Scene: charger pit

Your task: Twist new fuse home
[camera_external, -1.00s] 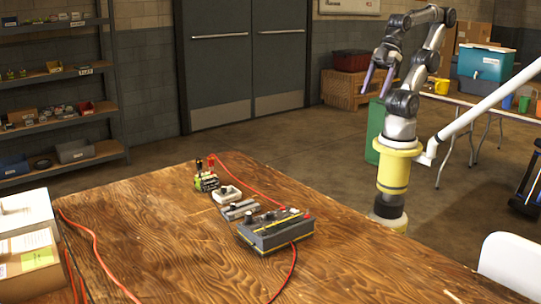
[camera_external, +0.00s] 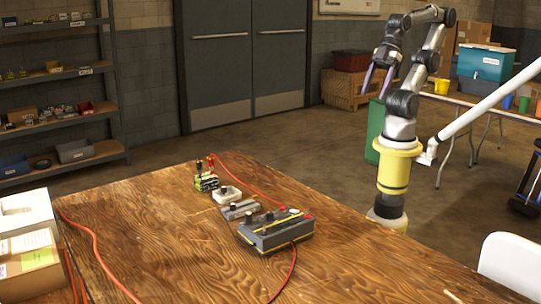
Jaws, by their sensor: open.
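My gripper (camera_external: 379,80) hangs from the bent arm at the upper right, its two purple-grey fingers pointing down. It is open and empty, in the air well behind and to the right of the devices on the table. A grey box with a yellow stripe and dark knobs (camera_external: 275,232) sits on the wooden table. Left of and behind it are a flat grey block with a dark knob (camera_external: 239,210), a small white block with a dark knob (camera_external: 228,194) and a green-black block with red and black posts (camera_external: 206,181). I cannot tell which part is the fuse.
The wooden table (camera_external: 170,250) is mostly bare at the front and right. Red cables (camera_external: 97,250) run over it. White boxes (camera_external: 28,245) stand at the left edge. A white chair (camera_external: 508,262) is at the lower right.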

